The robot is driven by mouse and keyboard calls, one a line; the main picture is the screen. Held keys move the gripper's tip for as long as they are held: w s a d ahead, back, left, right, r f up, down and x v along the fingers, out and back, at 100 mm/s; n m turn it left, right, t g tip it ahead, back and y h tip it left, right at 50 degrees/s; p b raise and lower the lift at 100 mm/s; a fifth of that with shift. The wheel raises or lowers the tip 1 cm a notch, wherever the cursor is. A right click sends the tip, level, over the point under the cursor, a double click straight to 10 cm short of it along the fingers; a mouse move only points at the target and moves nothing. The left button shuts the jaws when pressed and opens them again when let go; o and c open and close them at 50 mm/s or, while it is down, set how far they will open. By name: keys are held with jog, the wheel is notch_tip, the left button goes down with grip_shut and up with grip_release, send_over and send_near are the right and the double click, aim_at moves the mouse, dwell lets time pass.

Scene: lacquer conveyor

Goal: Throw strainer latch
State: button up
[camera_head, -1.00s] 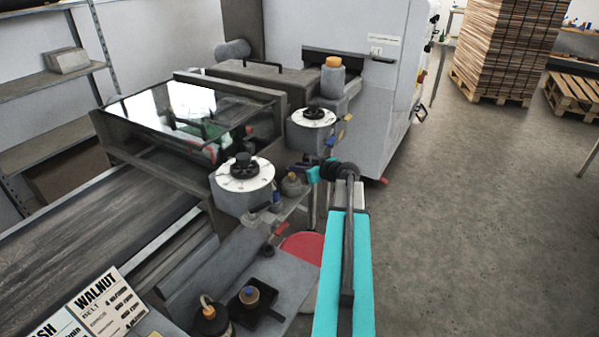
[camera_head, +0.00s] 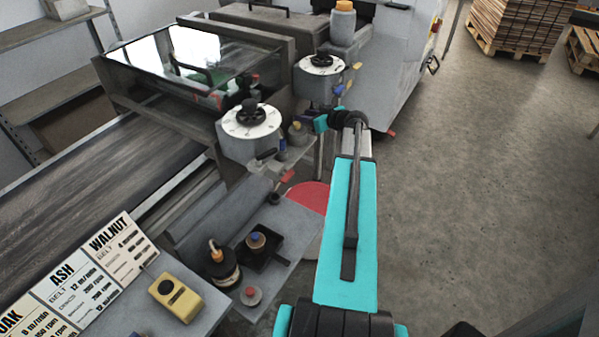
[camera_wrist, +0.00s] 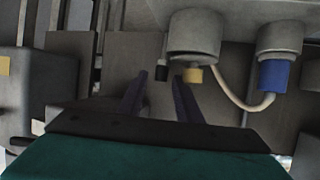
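My gripper (camera_head: 318,123) is at the far end of my teal arm, beside the right side of the coating machine, just below the farther white dial (camera_head: 321,65). In the wrist view its two dark fingers (camera_wrist: 160,92) stand apart with nothing visibly held between them. Ahead of the fingers are a small black piece (camera_wrist: 161,73) and a yellow-tipped fitting (camera_wrist: 193,75) under a grey cylinder (camera_wrist: 195,36). A blue fitting (camera_wrist: 273,75) is to the right. I cannot tell which part is the strainer latch. A red-ended lever (camera_head: 287,176) sits below the nearer dial (camera_head: 249,130).
A pale hose (camera_wrist: 232,101) loops between the yellow and blue fittings. A grey shelf (camera_head: 290,245) below holds a black tray (camera_head: 265,258), a dark pot (camera_head: 219,265) and a red button (camera_head: 251,296). The floor (camera_head: 470,180) at right is clear.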

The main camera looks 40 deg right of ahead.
jog(key=shift+d+y+p, duration=0.15)
jog(key=shift+y+p, duration=0.15)
jog(key=shift+p, duration=0.2)
jog(key=shift+w+d+r+n+y+p, duration=0.1)
jog(key=shift+d+n+y+p, duration=0.15)
jog(key=shift+n+y+p, duration=0.5)
jog(key=n+y+p, duration=0.1)
jog(key=p, duration=0.3)
jog(key=shift+d, duration=0.35)
